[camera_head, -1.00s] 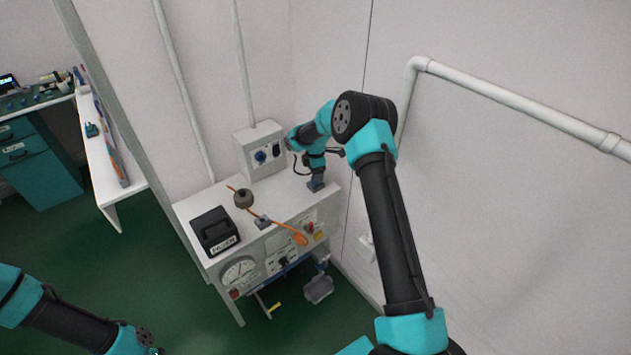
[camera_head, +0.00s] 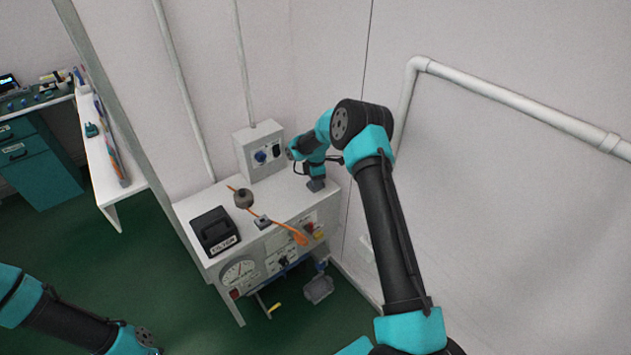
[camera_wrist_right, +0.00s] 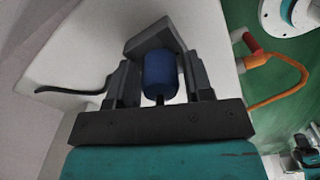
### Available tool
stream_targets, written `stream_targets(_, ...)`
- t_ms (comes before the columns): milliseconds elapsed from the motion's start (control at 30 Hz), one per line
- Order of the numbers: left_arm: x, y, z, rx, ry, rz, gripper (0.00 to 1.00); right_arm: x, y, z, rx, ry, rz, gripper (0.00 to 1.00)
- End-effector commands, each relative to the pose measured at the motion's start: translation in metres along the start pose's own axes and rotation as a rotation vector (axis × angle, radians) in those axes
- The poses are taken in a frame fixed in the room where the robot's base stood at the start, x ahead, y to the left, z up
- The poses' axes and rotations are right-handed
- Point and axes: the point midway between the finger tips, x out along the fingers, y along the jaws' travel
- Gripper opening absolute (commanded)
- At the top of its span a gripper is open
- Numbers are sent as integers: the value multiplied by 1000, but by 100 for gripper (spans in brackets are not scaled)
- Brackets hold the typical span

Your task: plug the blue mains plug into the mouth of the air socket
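The blue mains plug (camera_wrist_right: 161,76) shows between the two dark fingers of my right gripper (camera_wrist_right: 160,80) in the right wrist view. The fingers stand on either side of it with narrow gaps, so the gripper looks open. A grey block (camera_wrist_right: 152,38) is just beyond the plug. In the head view my right gripper (camera_head: 316,182) is low over the bench's right back corner and hides the plug. My left gripper is out of view.
A pipe (camera_head: 520,100) runs along the right wall.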

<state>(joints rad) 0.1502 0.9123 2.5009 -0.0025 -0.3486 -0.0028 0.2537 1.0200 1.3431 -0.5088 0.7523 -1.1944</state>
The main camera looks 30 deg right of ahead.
Motion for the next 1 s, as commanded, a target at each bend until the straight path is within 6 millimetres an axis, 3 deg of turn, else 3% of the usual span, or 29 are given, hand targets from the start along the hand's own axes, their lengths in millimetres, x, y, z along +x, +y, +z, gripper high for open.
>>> stream_targets(367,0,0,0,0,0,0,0,0,0,0,0,0,0,11)
stream_targets(733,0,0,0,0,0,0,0,-5,0,0,0,0,1,11)
stream_targets(1000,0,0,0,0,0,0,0,-35,1,0,-1,1,1,11)
